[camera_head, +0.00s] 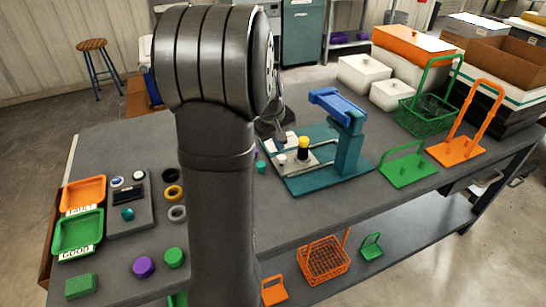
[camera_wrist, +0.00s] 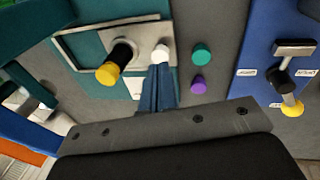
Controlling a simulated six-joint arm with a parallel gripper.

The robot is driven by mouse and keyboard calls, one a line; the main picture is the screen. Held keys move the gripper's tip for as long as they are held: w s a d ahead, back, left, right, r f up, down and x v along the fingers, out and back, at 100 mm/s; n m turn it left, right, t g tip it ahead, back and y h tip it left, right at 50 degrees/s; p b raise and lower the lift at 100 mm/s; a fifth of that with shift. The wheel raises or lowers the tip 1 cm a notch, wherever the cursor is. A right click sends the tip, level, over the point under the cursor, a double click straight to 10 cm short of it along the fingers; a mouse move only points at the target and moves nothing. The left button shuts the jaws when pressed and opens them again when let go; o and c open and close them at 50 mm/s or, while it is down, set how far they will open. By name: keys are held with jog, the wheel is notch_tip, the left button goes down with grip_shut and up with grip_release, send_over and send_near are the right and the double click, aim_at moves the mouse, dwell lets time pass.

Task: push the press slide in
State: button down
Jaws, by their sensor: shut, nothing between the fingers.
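The teal press (camera_head: 348,150) with its blue top arm (camera_head: 338,104) stands on the table right of my arm. Its pale slide (camera_head: 297,168) sits at the base's left side, out from under the press head. The slide carries a black post with a yellow cap (camera_head: 304,143) and a white knob (camera_head: 282,159). In the wrist view the yellow cap (camera_wrist: 107,73) and white knob (camera_wrist: 160,52) show again. My gripper (camera_wrist: 159,70) is shut and empty, its fingertips right beside the white knob. I cannot tell whether they touch it.
Teal and purple buttons (camera_wrist: 198,84) lie close beside the fingers. A green basket (camera_head: 426,116) and an orange holder (camera_head: 457,150) stand right of the press. Green and orange trays (camera_head: 78,232) and several rings lie left of my arm, which hides the table's middle.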

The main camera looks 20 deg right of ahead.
aim_at(301, 147)
jog(key=w+a+n+g+h, duration=0.3)
jog(key=w+a+n+h, duration=0.35)
jog(key=a+n, duration=0.7)
jog(key=shift+n, duration=0.25)
jog(key=x, duration=1)
jog(key=shift+f, duration=0.1)
jog(key=d, duration=0.2)
jog(key=s+d, duration=0.1)
jog(key=shift+d+f, duration=0.2)
jog(key=shift+f, duration=0.1)
jog(key=shift+s+d, duration=0.1)
jog(key=shift+d, duration=0.45)
jog(key=d, duration=1.2)
